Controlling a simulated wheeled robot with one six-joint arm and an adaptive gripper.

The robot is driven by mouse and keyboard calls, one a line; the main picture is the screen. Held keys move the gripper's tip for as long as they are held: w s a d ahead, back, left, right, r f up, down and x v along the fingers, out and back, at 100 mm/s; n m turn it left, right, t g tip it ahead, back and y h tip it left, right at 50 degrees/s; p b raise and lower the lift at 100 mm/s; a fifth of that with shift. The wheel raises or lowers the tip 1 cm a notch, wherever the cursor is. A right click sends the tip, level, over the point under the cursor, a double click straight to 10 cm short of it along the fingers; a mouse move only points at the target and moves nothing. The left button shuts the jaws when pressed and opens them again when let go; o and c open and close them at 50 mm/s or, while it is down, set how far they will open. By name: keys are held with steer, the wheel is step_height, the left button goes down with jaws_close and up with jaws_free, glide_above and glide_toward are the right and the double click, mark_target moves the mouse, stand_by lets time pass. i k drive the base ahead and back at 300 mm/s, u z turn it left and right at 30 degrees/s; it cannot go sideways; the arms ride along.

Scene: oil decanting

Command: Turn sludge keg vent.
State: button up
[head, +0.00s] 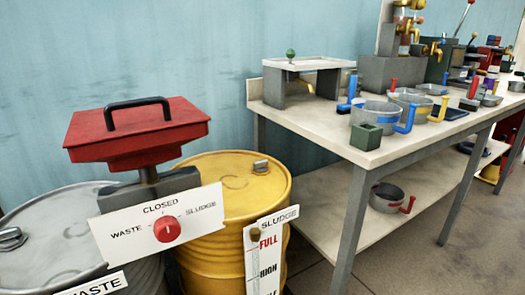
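The sludge keg (205,190) is a yellow drum in the middle of the head view, partly hidden by the sign and red hopper in front. A small metal fitting (260,167), which looks like its vent, sits on its lid near the back right edge. A white "SLUDGE" gauge (265,255) stands in front of the keg, marked FULL and HIGH, with a brown piece near its top. My gripper is not in view.
A grey waste keg (50,225) with a similar fitting (11,238) stands at left. A red hopper (137,135) with a black handle rises between the kegs, above a selector knob (167,229). A workbench (320,140) with several pots stands at right.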

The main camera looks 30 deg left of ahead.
mark_target(258, 166)
steer(key=u, duration=0.55)
steer(key=i, duration=0.75)
steer(key=u, duration=0.8)
